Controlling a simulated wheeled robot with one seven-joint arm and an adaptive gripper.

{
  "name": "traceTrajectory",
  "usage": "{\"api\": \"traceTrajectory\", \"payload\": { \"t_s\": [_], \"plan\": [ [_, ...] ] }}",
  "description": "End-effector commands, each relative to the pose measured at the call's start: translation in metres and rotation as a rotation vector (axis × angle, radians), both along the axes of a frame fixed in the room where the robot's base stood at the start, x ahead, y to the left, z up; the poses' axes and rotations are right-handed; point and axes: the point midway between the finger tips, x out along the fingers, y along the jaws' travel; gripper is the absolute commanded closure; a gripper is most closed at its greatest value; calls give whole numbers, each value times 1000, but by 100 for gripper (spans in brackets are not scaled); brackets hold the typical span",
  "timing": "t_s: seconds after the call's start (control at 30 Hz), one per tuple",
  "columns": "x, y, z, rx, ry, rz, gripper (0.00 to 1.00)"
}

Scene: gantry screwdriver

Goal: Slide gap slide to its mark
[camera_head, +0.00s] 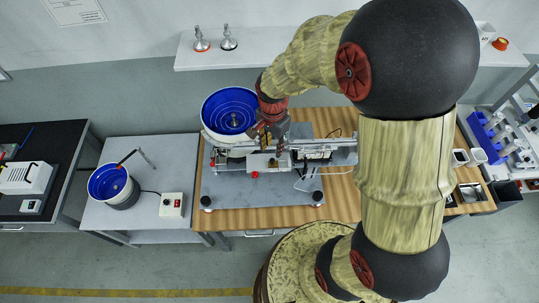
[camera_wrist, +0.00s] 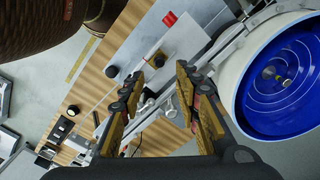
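My gripper (camera_wrist: 160,78) is open in the wrist view, its two fingers apart with nothing seen gripped between them. In the head view my gripper (camera_head: 268,142) hangs over the middle of the machine on the grey base plate (camera_head: 230,190). A small dark block with a tan face (camera_wrist: 155,58) lies just beyond the fingertips in the wrist view, on a pale plate (camera_wrist: 190,42). Small silver knobs (camera_wrist: 146,107) show lower down between the fingers. I cannot tell for sure which part is the gap slide, and its mark cannot be made out.
A blue-lined feeder bowl (camera_head: 231,112) stands close behind the gripper and fills the right of the wrist view (camera_wrist: 280,75). A red knob (camera_head: 254,174) is at the machine's front. A second bowl (camera_head: 110,185) and a control box (camera_head: 172,204) stand on the left table.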

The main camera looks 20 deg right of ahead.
Motion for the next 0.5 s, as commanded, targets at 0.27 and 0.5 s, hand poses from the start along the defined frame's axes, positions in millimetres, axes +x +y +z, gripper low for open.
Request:
{"api": "traceTrajectory", "payload": {
  "t_s": [0.27,0.5],
  "plan": [
    [-2,0,-43,0,4,3,67],
    [-1,0,-66,0,2,4,67]
  ]
}}
